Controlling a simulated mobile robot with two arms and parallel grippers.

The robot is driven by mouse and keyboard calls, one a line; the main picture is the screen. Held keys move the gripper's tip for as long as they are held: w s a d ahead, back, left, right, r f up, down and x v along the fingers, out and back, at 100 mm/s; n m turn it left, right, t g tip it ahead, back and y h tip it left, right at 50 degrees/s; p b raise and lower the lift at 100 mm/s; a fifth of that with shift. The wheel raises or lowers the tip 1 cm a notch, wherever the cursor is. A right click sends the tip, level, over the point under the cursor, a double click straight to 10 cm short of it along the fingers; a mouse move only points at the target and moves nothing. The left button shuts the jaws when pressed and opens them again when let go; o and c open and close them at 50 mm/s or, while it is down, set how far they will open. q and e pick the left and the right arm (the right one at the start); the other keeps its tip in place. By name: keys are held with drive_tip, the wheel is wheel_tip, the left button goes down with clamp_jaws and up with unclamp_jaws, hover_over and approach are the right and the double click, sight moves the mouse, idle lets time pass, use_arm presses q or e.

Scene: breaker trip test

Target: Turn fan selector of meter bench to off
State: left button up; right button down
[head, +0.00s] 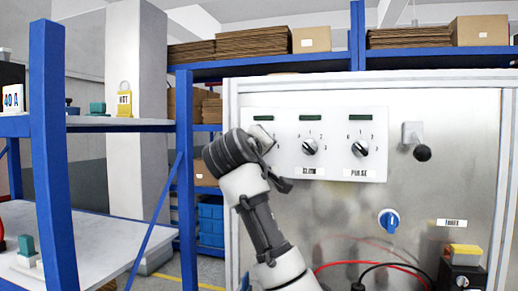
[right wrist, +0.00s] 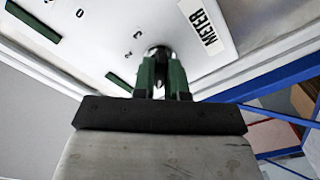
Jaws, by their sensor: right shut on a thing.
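The selector panel (head: 345,168) is a white plate on the metal bench front. Its middle selector (head: 309,147) and right selector (head: 359,148) are dark knobs with light pointers; the small labels below them are hard to read. My right gripper (head: 264,141) is at the panel's left selector and mostly hides it. In the right wrist view my right gripper (right wrist: 160,78) has its green fingers shut on that dark selector knob (right wrist: 158,52). The knob's pointer is hidden. My left gripper is not in view.
Red and black cables (head: 385,266) run low, near a box with a yellow top (head: 465,250). A blue shelf post (head: 52,160) stands at left.

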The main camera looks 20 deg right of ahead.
drive_tip(key=shift+w+f, duration=0.1)
drive_tip(key=shift+f, duration=0.15)
drive_tip(key=c, duration=1.2)
unclamp_jaws()
drive_tip(key=shift+a+r, duration=0.1)
drive_tip(key=shift+r, duration=0.05)
drive_tip(key=shift+o, duration=0.2)
drive_tip(key=b+v, duration=0.5)
drive_tip(key=v, duration=0.6)
drive_tip(key=shift+b, duration=0.35)
